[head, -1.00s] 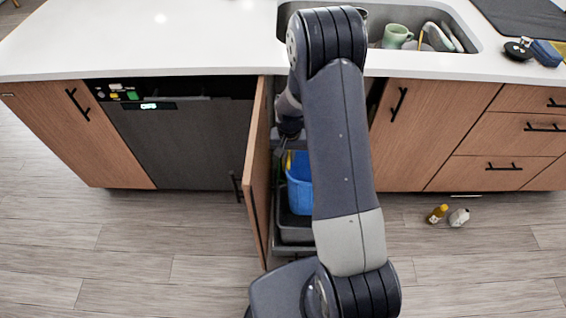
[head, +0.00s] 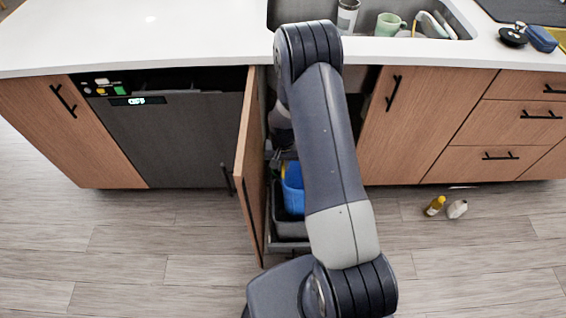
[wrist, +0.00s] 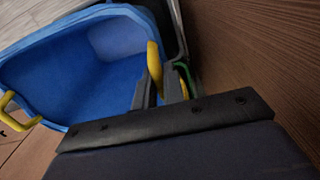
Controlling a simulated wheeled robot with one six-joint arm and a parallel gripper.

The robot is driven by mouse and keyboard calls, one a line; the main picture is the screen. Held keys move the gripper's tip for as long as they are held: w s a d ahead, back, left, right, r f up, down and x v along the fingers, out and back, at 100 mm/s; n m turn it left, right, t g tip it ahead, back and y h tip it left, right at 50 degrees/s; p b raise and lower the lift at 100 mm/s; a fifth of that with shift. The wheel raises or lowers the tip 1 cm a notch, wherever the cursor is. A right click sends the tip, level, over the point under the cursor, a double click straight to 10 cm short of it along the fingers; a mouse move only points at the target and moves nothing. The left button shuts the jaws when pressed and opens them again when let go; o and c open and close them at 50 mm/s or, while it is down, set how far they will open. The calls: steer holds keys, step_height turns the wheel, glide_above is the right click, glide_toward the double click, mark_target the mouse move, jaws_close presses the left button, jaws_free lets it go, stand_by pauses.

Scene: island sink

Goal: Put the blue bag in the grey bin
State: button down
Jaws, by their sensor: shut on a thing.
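The blue bag (head: 292,188) is an open blue container with yellow handles. In the head view it shows inside the open cabinet, partly hidden behind my arm. In the wrist view the bag (wrist: 75,75) fills the upper left, its inside looking empty. My gripper (wrist: 158,90) is shut on one yellow handle (wrist: 154,60). The other handle shows at the left edge. The grey bin (head: 290,229) sits low in the cabinet pull-out, with the bag's lower end overlapping it. I cannot tell whether the bag is inside the bin or just above it.
The open cabinet door (head: 250,165) stands close left of the bin. A dishwasher (head: 170,140) is farther left. A yellow bottle (head: 435,205) and a whitish bottle (head: 457,209) lie on the floor at right. The sink (head: 372,22) above holds a green mug (head: 389,24) and other dishes.

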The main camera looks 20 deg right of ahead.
steer(key=shift+f+b, duration=0.7)
steer(key=shift+f, duration=1.15)
steer(key=c, duration=1.4)
jaws_free()
steer(key=shift+r, duration=0.1)
step_height(320, 180, up, 11)
steer(key=shift+f+p, duration=0.15)
steer(key=shift+p, duration=0.15)
